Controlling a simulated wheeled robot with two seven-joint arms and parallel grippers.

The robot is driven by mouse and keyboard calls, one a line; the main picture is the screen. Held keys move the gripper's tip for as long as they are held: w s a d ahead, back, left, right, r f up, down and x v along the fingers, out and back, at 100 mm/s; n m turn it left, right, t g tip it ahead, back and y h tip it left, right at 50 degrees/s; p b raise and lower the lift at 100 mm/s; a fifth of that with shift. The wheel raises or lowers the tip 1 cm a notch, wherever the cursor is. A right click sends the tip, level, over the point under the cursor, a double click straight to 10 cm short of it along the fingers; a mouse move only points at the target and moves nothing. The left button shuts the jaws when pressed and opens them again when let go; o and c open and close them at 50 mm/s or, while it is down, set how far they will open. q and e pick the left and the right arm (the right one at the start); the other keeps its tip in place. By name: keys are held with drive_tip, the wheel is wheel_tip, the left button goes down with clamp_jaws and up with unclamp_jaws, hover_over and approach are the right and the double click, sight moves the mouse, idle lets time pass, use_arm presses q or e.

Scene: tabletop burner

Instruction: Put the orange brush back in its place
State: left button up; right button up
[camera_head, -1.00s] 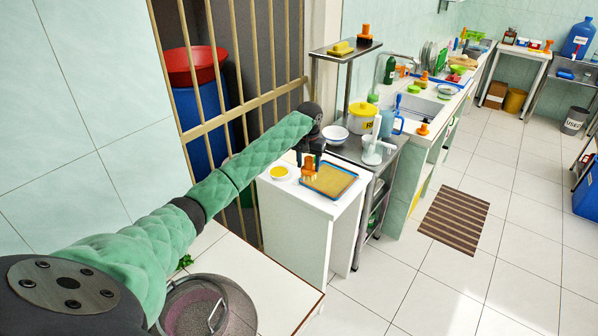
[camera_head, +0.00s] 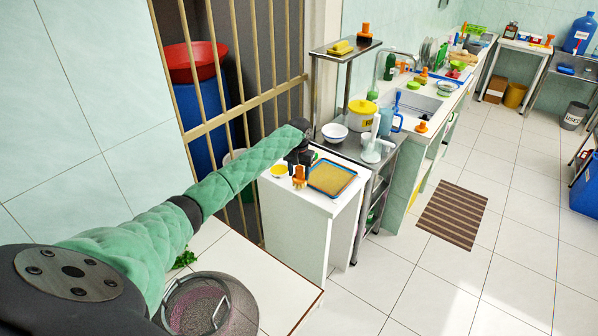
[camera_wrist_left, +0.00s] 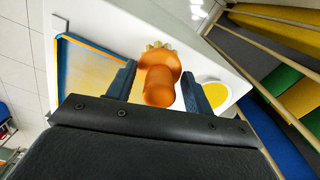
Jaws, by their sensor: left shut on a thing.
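My left gripper (camera_head: 299,166) reaches over the white stand and is shut on the orange brush (camera_head: 299,178). In the left wrist view the brush (camera_wrist_left: 158,82) sits between the two dark fingers (camera_wrist_left: 160,88), its rounded handle towards me and its pale bristles at the far end. The blue-rimmed tray (camera_head: 352,182) with a tan inside lies just right of the brush in the head view. A white dish with yellow content (camera_head: 279,171) is just left of it. I cannot tell whether the bristles touch the stand top. My right gripper is out of view.
A steel side table with a white bowl (camera_head: 335,132) and a yellow pot (camera_head: 362,113) stands behind the stand. Barred railings (camera_head: 240,115) run close behind my left arm. Other orange brushes stand on the upper shelf (camera_head: 364,34) and counter (camera_head: 422,127).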

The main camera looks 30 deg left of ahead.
use_arm(q)
drive_tip(key=shift+f, duration=0.25)
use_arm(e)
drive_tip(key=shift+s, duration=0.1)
use_arm(q)
drive_tip(key=o, duration=1.6)
drive_tip(key=shift+c, duration=0.2)
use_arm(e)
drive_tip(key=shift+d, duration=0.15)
use_arm(q)
drive_tip(key=shift+r, duration=0.25)
wheel_tip(320, 180, up, 11)
drive_tip(key=b, duration=0.3)
drive_tip(key=shift+w+f+b, duration=0.1)
drive_tip(key=shift+b, duration=0.25)
drive_tip(key=shift+r, duration=0.65)
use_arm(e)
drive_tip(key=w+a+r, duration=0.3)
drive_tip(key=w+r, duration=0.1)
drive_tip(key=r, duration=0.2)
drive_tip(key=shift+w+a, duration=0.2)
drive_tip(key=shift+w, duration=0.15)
use_arm(q)
drive_tip(key=shift+d+f, duration=0.1)
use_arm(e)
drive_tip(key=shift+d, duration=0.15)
